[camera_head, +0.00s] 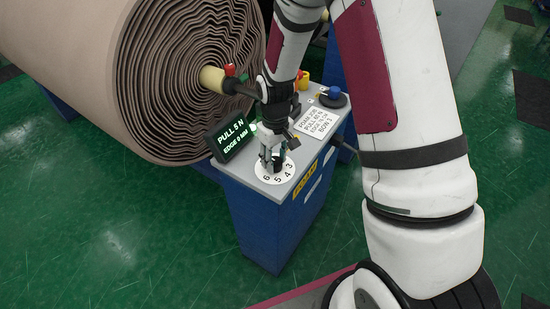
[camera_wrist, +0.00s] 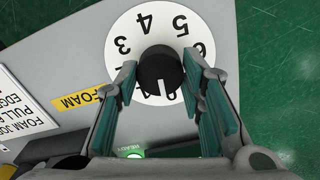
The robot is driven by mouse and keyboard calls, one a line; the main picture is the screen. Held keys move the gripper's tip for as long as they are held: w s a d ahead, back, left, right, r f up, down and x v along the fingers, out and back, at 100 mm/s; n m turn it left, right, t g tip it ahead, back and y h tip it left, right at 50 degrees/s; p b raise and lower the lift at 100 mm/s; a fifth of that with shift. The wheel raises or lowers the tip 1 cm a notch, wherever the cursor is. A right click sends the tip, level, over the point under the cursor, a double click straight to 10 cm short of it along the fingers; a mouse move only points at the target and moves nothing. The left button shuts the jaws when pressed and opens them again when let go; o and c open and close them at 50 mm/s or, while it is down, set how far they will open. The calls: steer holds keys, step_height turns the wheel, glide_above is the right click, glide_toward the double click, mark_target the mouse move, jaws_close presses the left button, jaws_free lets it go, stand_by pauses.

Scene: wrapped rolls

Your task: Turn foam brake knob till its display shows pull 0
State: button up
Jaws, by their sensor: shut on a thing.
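The foam brake knob (camera_wrist: 160,68) is a black round knob on a white numbered dial (camera_wrist: 125,22). In the wrist view its white mark points down, close to the 1. My gripper (camera_wrist: 158,85) is shut on the knob, with a green-padded finger at each side. In the head view my gripper (camera_head: 273,160) comes down onto the dial (camera_head: 265,175) from above and mostly hides the knob. The black display (camera_head: 234,136) at the left of the panel reads "PULL 5 N" and "EDGE 0 MM" in light text.
The knob is on the grey top of a blue cabinet (camera_head: 262,232) with a yellow FOAM label (camera_head: 304,190). A job card (camera_head: 318,122) and a blue knob (camera_head: 334,97) are further back. A large foam roll (camera_head: 150,70) stands close at the left. Green floor is clear in front.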

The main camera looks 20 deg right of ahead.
mark_target(275, 161)
steer(key=shift+n, duration=0.6)
steer(key=o, duration=1.1)
steer(key=shift+o, duration=0.2)
step_height(275, 161, up, 12)
